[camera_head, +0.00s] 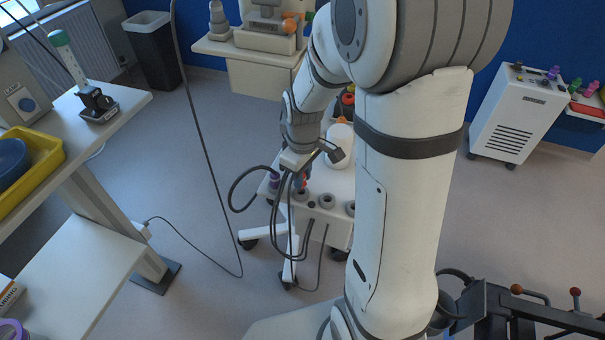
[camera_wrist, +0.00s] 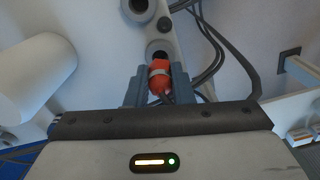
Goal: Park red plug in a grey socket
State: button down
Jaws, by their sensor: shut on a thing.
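My gripper (camera_wrist: 160,86) is shut on the red plug (camera_wrist: 160,72), with one grey finger on each side of it. A pale band crosses the plug. A grey socket (camera_wrist: 160,47) with a dark opening lies just past the plug's far end; whether they touch I cannot tell. Another grey socket (camera_wrist: 138,7) is at the top edge of the wrist view. In the head view my gripper (camera_head: 301,178) is low over the front edge of the white trolley (camera_head: 318,226). Grey sockets (camera_head: 327,201) line that edge, and the plug is mostly hidden there.
A purple plug (camera_head: 274,182) sits left of my gripper on the trolley. Dark cables (camera_wrist: 212,50) hang close beside the plug. A white cylinder (camera_wrist: 35,75) is at the left in the wrist view. A white bench (camera_head: 75,120) stands left; open floor (camera_head: 200,200) lies between.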

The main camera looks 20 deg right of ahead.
jog(key=shift+f+b, duration=1.15)
jog(key=shift+f, duration=0.2)
dwell(0.3)
jog(key=c, duration=1.2)
grip_release()
jog(key=shift+o, duration=0.2)
notch_tip(320, 180, up, 7)
jog(key=shift+s+r, duration=0.1)
jog(key=shift+r, duration=0.3)
jog(key=shift+s+r, duration=0.15)
jog(key=shift+r, duration=0.05)
jog(key=s+r+m+t, duration=0.1)
jog(key=s+r+m, duration=0.1)
jog(key=s+m, duration=0.2)
jog(key=s+r+m+t, duration=0.1)
jog(key=s+r+m, duration=0.2)
jog(key=s, duration=0.6)
jog(key=shift+r+m+t, duration=0.3)
jog(key=shift+m, duration=0.1)
